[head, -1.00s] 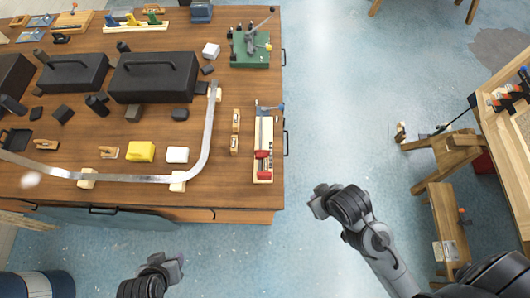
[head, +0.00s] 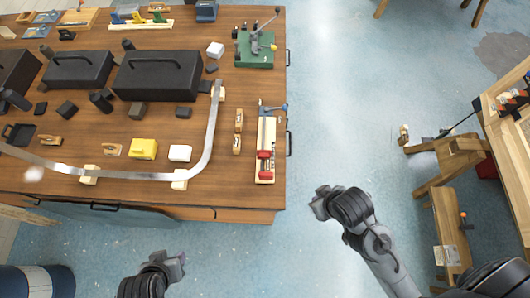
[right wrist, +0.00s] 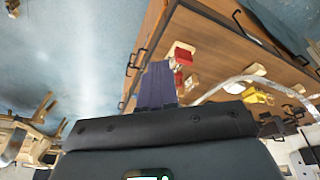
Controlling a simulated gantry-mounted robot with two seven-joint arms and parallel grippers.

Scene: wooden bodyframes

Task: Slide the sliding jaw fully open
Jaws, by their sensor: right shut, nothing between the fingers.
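A bar clamp with red jaws (head: 264,155) lies on a pale wooden board (head: 264,132) near the bench's right edge. A blue part sits at its far end. In the right wrist view, the red jaws (right wrist: 182,56) show beyond my fingers. I cannot tell which red piece slides. My right gripper (head: 319,203) is shut and empty, off the bench's right side, over the floor and apart from the clamp. It also shows as dark purple fingers in the right wrist view (right wrist: 157,84). My left gripper (head: 178,266) is in front of the bench; its finger gap is unclear.
A curved metal strip (head: 208,140) on wooden blocks lies left of the clamp. A green-based toggle device (head: 254,52) stands behind the clamp. A bench handle (head: 289,144) sticks out at the right. Open floor lies to the right.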

